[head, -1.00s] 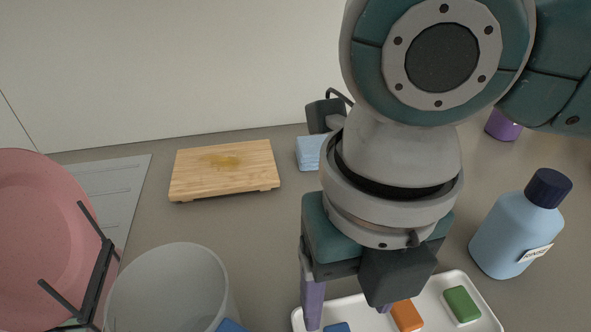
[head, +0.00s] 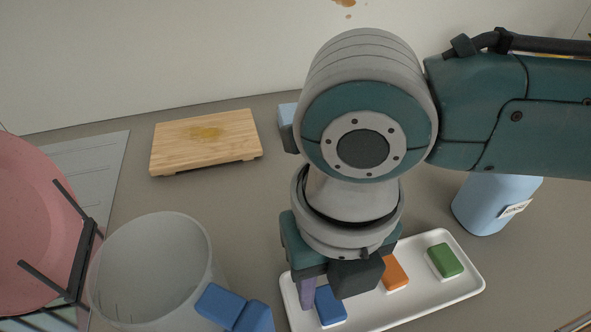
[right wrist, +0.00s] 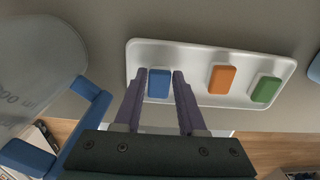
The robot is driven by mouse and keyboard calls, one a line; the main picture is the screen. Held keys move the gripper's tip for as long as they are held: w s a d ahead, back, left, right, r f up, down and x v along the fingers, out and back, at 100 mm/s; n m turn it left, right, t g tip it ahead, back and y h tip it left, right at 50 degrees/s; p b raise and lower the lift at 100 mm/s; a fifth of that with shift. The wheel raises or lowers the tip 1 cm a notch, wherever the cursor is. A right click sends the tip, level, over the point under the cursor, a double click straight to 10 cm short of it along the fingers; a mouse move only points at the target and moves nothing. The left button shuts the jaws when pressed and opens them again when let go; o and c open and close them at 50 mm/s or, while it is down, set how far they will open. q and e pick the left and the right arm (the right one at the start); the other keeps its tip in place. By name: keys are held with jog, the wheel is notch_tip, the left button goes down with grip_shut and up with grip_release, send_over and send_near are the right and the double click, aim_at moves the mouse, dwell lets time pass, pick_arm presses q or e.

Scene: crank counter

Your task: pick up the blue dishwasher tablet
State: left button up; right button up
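The blue dishwasher tablet (head: 330,307) lies in the left part of a white tray (head: 380,322). It also shows in the right wrist view (right wrist: 159,84). My right gripper (right wrist: 158,88) is open, with one purple finger on each side of the blue tablet in that view. I cannot tell whether the fingers touch it. In the head view my right gripper (head: 322,298) points down at the tray, and its far finger is hidden. An orange tablet (head: 395,273) and a green tablet (head: 445,261) lie farther right. My left gripper is not in view.
A clear jug (head: 150,270) with a blue handle (head: 235,308) stands close left of the tray. A pink plate (head: 30,220) in a dark rack is at far left. A cutting board (head: 205,140) lies behind. A light-blue bottle (head: 490,203) stands right, partly behind my arm.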

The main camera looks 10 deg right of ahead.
grip_shut()
jog(key=shift+r, duration=0.1)
